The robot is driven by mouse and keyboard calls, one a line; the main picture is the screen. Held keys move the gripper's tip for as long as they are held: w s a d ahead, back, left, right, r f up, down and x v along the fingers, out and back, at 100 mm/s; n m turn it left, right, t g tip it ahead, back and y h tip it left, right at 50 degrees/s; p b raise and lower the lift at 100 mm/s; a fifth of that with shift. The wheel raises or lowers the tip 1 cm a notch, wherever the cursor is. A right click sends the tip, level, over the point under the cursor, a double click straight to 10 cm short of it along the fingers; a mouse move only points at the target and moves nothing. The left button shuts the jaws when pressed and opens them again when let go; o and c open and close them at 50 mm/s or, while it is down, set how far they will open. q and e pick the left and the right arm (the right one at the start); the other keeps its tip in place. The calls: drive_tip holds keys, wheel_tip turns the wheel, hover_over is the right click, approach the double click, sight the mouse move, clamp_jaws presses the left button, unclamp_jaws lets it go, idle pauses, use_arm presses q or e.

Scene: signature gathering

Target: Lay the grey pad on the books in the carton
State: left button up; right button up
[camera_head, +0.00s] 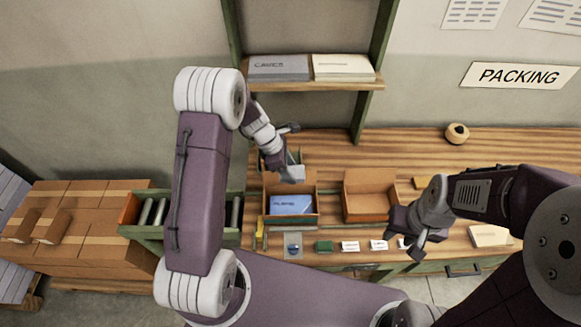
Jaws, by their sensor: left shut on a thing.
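An open brown carton (267,219) stands on the wooden bench, left of centre. A blue book (290,205) with white lettering lies in it; any books under it are hidden. My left gripper (291,160) is shut on a small grey pad (292,175) at the carton's back edge. The pad is tilted and partly covered by the gripper; I cannot tell whether it touches the carton. My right gripper (427,245) appears open and empty over the bench's front edge, on the right.
A second open carton (369,203), seemingly empty, stands to the right. Small cards (350,246) and a green block (324,246) lie along the front edge. A roller conveyor (150,212) is at left. A shelf (300,86) with books is above. The bench's back right is mostly clear.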

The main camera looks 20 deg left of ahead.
use_arm(q)
drive_tip(key=shift+a+f+b, duration=0.15)
drive_tip(key=shift+f+b, duration=0.15)
drive_tip(key=shift+f, duration=0.05)
wheel_tip(320, 180, down, 17)
drive_tip(key=b, duration=1.5)
drive_tip(key=shift+a+f, duration=0.1)
drive_tip(key=shift+f, duration=0.05)
drive_tip(key=shift+f+b, duration=0.35)
drive_tip(key=shift+b, duration=0.05)
drive_tip(key=shift+f+b, duration=0.45)
drive_tip(key=shift+f, duration=0.2)
drive_tip(key=o, duration=1.4)
drive_tip(key=shift+r, duration=0.1)
